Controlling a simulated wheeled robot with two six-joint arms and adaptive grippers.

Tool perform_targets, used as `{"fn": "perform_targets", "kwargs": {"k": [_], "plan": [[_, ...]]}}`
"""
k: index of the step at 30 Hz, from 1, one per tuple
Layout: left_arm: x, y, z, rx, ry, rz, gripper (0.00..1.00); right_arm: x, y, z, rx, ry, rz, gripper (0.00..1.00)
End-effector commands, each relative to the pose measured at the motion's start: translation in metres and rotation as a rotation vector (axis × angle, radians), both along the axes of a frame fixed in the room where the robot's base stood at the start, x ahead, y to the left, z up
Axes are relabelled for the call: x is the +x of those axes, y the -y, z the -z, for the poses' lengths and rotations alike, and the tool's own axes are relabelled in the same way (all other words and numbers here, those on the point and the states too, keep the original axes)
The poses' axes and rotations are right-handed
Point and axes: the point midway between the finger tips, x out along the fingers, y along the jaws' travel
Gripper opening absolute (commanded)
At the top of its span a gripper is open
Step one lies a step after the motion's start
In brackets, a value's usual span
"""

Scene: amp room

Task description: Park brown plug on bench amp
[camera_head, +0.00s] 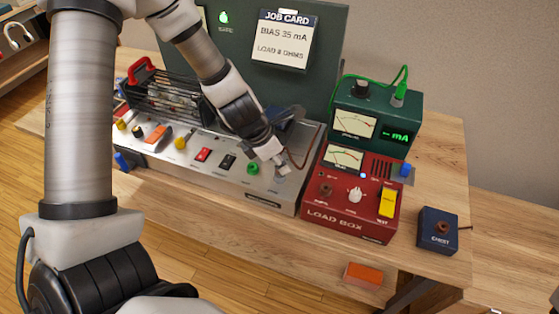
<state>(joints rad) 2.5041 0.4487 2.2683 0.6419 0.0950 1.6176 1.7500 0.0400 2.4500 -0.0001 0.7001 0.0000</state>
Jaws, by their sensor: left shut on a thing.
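The bench amp (225,172) is a long silver chassis with knobs and switches along its sloping front. My left gripper (279,166) points down at the amp's right end, next to the red load box. It is shut, with its tips close over the panel. A brown cable (303,160) loops down beside the fingers. The brown plug itself is mostly hidden by the jaws, and I cannot tell whether it touches the panel. My right gripper is not in view.
The red load box (350,226) has a brown socket-like part (326,190) on top. The green meter (386,112) stands behind it. Bare bench (440,165) lies at the right.

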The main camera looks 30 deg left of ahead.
Motion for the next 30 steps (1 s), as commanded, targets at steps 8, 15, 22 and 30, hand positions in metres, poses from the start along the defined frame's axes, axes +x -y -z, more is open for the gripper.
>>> {"fn": "perform_targets", "kwargs": {"k": [8,15,22,30], "plan": [[0.0,0.0,0.005,0.0,0.0,0.0,0.0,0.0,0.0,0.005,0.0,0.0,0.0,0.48],[0.0,0.0,0.007,0.0,0.0,0.0,0.33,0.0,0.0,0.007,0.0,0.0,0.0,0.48],[0.0,0.0,0.006,0.0,0.0,0.0,0.51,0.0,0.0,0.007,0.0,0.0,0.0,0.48],[0.0,0.0,-0.009,0.0,0.0,0.001,0.51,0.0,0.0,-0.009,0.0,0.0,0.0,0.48]]}}
